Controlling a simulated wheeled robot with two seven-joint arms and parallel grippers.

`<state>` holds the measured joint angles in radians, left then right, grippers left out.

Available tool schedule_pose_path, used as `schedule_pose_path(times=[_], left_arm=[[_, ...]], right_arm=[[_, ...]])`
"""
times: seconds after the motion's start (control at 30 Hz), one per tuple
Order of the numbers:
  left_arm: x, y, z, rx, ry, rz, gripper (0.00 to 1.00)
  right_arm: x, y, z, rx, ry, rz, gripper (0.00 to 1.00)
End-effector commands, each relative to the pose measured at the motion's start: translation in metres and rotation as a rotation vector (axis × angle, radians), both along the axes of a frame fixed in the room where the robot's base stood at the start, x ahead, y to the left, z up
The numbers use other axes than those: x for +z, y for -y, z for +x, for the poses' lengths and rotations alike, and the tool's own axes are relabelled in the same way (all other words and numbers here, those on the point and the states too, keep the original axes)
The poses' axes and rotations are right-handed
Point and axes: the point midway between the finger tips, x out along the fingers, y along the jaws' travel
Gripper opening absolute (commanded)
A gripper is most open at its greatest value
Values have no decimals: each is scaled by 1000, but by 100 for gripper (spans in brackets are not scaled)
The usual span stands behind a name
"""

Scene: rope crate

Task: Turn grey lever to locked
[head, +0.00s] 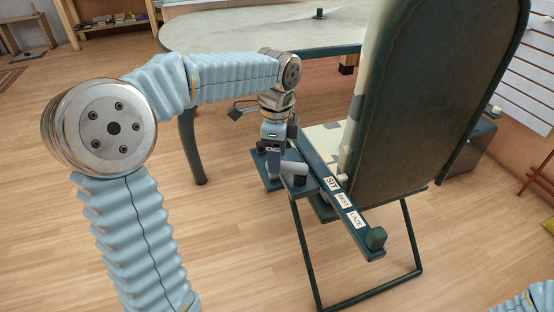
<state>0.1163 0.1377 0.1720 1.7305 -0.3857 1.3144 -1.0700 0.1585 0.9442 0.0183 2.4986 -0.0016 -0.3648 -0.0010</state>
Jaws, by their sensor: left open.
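A grey lever (294,168) with a rounded end shows at the far end of the dark teal side rail (322,178) of a chair, on the chair's left side. My left gripper (275,176) points down right beside the lever and partly hides it. Its jaws are open. I cannot tell whether the lever lies between the fingers or touches them. The rail carries white labels reading SIT, REST and LAZE (355,219). I see no locked mark. My right gripper is out of view; only a bit of the right arm shows at the bottom right corner.
The dark green tilted chair back (432,90) rises just right of the rail. A green knob (376,238) stands on the rail's near end. A pale round-cornered table (240,32) stands behind. The wooden floor left of the chair is clear.

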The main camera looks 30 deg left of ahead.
Motion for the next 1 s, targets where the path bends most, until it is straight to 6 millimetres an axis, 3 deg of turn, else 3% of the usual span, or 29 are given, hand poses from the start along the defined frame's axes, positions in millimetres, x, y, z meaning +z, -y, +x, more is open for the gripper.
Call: schedule_pose_path(times=[0.13, 0.4, 0.77, 1.0], left_arm=[[-10, 0, 0, 1, 0, 0, 55], [-11, 0, 0, 1, 0, 0, 55], [-10, 0, 0, 0, 0, 0, 0], [-10, 0, 0, 0, 0, 0, 0]], right_arm=[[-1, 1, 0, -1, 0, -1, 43], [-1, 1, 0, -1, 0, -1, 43], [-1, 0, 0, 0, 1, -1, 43], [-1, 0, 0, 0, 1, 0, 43]])
